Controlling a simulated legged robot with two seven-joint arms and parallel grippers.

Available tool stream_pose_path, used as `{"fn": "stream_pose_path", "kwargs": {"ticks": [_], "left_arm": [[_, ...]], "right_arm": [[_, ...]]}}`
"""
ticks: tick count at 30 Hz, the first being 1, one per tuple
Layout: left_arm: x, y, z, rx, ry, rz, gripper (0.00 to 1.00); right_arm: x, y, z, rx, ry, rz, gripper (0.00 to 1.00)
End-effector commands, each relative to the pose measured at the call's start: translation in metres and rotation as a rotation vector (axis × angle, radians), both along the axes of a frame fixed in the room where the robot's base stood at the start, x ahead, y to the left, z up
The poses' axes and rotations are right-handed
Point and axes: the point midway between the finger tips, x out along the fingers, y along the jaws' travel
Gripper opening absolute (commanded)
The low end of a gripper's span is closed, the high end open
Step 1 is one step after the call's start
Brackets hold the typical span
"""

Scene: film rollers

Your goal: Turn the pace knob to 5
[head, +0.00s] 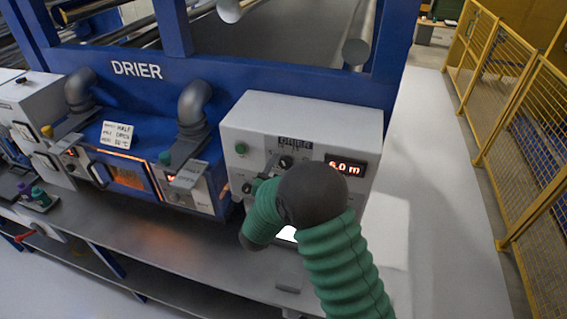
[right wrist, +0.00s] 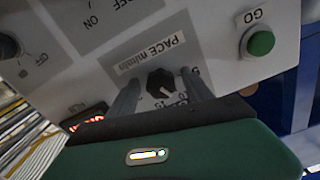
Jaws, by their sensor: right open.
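The black pace knob (right wrist: 160,82) shows in the right wrist view, beside its "PACE m/min" label. Its pointer is hard to read, and the numbers around it are partly hidden by my fingers. My right gripper (right wrist: 160,95) is open, with one finger on each side of the knob; I cannot tell whether either touches it. In the head view my right gripper (head: 262,184) is at the front of the drier's control box (head: 310,115), mostly hidden by my arm. The orange display (head: 345,168) appears to read 6.0 m. My left gripper is not in view.
A green GO button (right wrist: 261,43) is close to the pace knob, and another dark knob (right wrist: 9,46) is at the far left of the wrist view. A small oven-like unit (head: 128,178) stands left of the control box. Yellow fencing (head: 510,80) lines the right aisle.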

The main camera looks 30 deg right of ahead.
Motion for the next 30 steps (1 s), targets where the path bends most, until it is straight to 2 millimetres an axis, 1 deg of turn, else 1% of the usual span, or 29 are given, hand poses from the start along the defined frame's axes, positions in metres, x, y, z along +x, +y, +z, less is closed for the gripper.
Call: {"fn": "stream_pose_path", "kwargs": {"ticks": [4, 15, 18, 30], "left_arm": [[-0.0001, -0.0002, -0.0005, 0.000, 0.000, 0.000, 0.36], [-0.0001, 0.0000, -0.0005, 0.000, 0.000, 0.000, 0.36], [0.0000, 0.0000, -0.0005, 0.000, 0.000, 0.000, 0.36], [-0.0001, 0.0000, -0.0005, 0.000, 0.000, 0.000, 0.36]], "right_arm": [[-0.0004, 0.0040, 0.0008, -0.002, -0.001, 0.001, 0.59], [-0.0001, 0.0056, 0.0002, -0.002, 0.001, 0.002, 0.11], [-0.0001, 0.0058, 0.0000, 0.000, 0.001, 0.004, 0.00], [-0.0001, 0.0057, -0.0009, -0.021, 0.028, 0.004, 0.00]]}}
